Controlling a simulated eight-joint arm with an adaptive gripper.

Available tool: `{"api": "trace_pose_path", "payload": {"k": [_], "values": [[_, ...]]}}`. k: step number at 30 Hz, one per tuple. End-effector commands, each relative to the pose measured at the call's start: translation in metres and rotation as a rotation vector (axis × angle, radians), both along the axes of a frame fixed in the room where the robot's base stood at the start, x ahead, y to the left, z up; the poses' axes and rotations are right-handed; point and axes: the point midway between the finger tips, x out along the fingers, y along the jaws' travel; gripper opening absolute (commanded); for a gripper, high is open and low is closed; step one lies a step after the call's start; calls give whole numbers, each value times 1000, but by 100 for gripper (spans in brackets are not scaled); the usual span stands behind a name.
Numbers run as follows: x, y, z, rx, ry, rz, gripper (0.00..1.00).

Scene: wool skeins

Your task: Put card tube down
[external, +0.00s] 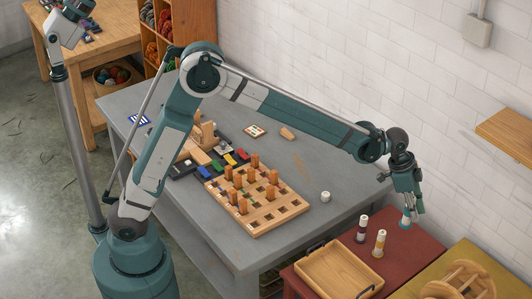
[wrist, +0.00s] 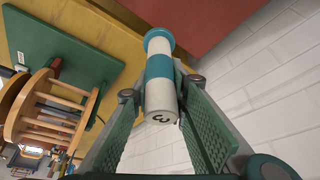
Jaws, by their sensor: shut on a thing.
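My gripper (external: 408,212) is at the far right, pointing down over the far end of the red table (external: 420,246). It is shut on a white card tube with teal bands (external: 404,223). In the wrist view the card tube (wrist: 160,92) sits between the two green ribbed fingers, with a dark mark on its near white end. The external view does not show clearly whether its lower end touches the red table. Two other tubes stand upright on the red table to the left: a dark-and-white one (external: 362,229) and a yellow-and-white one (external: 379,243).
A wooden tray (external: 312,285) lies at the red table's front. A wooden reel (external: 463,282) stands on the yellow surface to the right. The grey table (external: 345,182) holds a pegboard (external: 285,212) and a small white item (external: 325,196). A white brick wall rises close behind my gripper.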

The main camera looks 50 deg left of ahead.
Motion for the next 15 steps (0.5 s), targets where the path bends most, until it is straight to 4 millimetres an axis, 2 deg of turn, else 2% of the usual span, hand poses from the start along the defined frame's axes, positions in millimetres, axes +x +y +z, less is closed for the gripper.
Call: {"api": "trace_pose_path", "payload": {"k": [8, 15], "values": [[23, 52, 1, 1, -2, 50, 7], [47, 121, 1, 3, -4, 114, 7]]}}
